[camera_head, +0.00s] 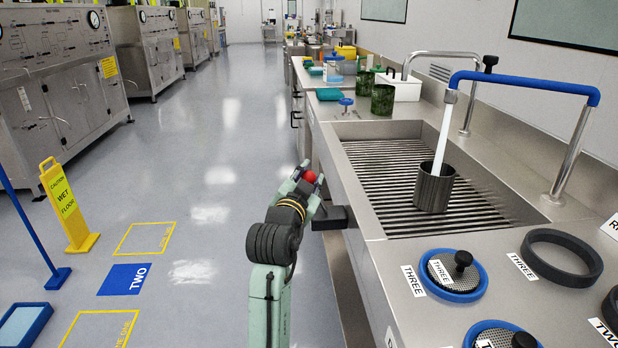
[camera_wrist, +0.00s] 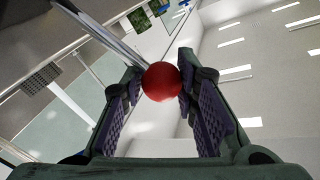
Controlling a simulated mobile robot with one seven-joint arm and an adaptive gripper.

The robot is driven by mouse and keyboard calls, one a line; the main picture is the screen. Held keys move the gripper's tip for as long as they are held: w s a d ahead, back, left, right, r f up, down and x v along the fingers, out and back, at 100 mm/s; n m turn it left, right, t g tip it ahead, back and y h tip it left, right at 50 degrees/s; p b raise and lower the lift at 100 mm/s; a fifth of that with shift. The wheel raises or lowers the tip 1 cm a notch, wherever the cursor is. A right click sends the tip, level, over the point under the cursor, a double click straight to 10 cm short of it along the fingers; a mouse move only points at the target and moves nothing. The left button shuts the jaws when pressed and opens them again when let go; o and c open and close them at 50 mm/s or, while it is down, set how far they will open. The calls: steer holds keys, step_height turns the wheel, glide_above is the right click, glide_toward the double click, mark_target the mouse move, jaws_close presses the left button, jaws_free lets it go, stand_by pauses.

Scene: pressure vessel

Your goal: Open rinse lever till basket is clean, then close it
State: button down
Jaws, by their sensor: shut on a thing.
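A rinse lever with a red ball knob (camera_head: 309,176) stands at the front side of the sink unit. My gripper (camera_head: 310,186) is at the knob. In the wrist view the red knob (camera_wrist: 161,81) sits between the two fingers of my gripper (camera_wrist: 160,95), which is shut on it. The basket (camera_head: 434,188), a dark grey cylinder, stands on the slatted grate of the sink (camera_head: 370,165). A white stream of water (camera_head: 444,135) runs from the blue spout (camera_head: 530,82) into the basket. The basket's inside is too small to judge for dirt.
Round lids with blue rims (camera_head: 453,275) and a dark ring (camera_head: 561,256) lie on the counter in front. Green mottled cylinders (camera_head: 383,99) stand behind the sink. A yellow wet-floor sign (camera_head: 67,205) stands on the floor at left. The aisle floor is mostly clear.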

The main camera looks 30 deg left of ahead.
steer(key=shift+r, duration=0.1)
steer(key=shift+w+d+r+m+g, duration=0.35)
steer(key=shift+w+d+m+g, duration=0.25)
steer(key=shift+m, duration=0.3)
steer(key=shift+w+d+f+m+g+y, duration=0.2)
steer(key=shift+w+d+m+g, duration=0.25)
steer(key=shift+w+d+m, duration=0.5)
steer(key=shift+w+d+f+m+g+y, duration=0.15)
steer(key=shift+w+d+m+g, duration=0.35)
steer(key=shift+d+m, duration=0.7)
steer(key=shift+w+d+f+m+g+y, duration=0.2)
steer(key=shift+w+d+m+g, duration=0.15)
steer(key=shift+w+d+m, duration=0.65)
steer(key=shift+s+d, duration=0.1)
steer(key=c, duration=1.4)
jaws_free()
steer(key=shift+c, duration=0.2)
steer(key=shift+o, duration=0.7)
